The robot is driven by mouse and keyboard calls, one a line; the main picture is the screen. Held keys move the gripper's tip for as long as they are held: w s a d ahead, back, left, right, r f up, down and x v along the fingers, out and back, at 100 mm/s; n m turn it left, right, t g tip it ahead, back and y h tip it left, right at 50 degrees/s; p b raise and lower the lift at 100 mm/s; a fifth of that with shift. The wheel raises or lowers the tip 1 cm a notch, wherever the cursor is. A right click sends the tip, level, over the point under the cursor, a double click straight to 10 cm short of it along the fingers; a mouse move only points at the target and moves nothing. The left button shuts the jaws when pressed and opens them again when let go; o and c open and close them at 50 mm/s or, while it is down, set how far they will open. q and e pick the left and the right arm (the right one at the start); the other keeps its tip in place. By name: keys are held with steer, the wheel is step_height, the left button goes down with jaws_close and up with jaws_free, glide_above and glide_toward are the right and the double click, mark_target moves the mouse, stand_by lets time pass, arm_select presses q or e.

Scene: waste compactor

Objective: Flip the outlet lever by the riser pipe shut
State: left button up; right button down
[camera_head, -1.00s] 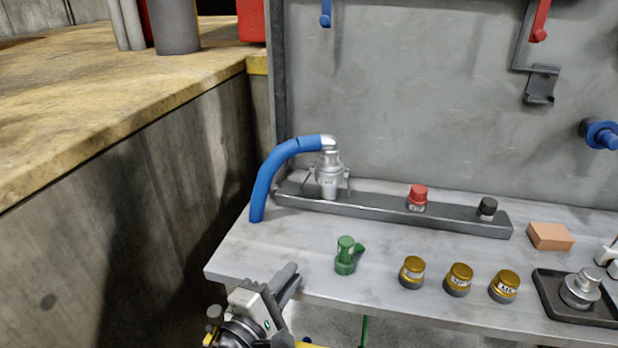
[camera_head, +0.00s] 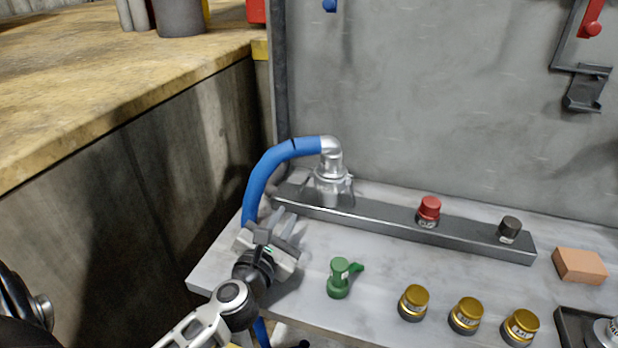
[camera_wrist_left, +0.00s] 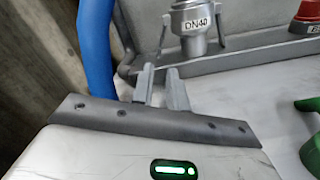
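A silver coupling (camera_head: 332,186) stands on a dark metal rail, with the blue hose (camera_head: 262,185) joined to its top. Thin lever arms flare out at its sides; the left one (camera_wrist_left: 162,38) shows in the left wrist view beside the DN40 label, and I cannot tell which is the outlet lever. A dark vertical pipe (camera_head: 282,75) runs up the panel's left edge. My left gripper (camera_head: 283,220) is in front of the coupling and to its left, near the hose. Its fingers (camera_wrist_left: 162,88) are a little apart and empty, short of the coupling. My right gripper is out of view.
The metal rail (camera_head: 430,232) also bears a red-capped and a black-capped fitting. A green fitting (camera_head: 340,278) stands right of my left gripper. Three brass-capped fittings (camera_head: 466,315) and an orange block (camera_head: 579,265) are farther right.

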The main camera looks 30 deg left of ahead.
mark_target(302, 189)
arm_select(q)
steer(key=x, duration=1.3)
steer(key=shift+w, duration=0.25)
jaws_close()
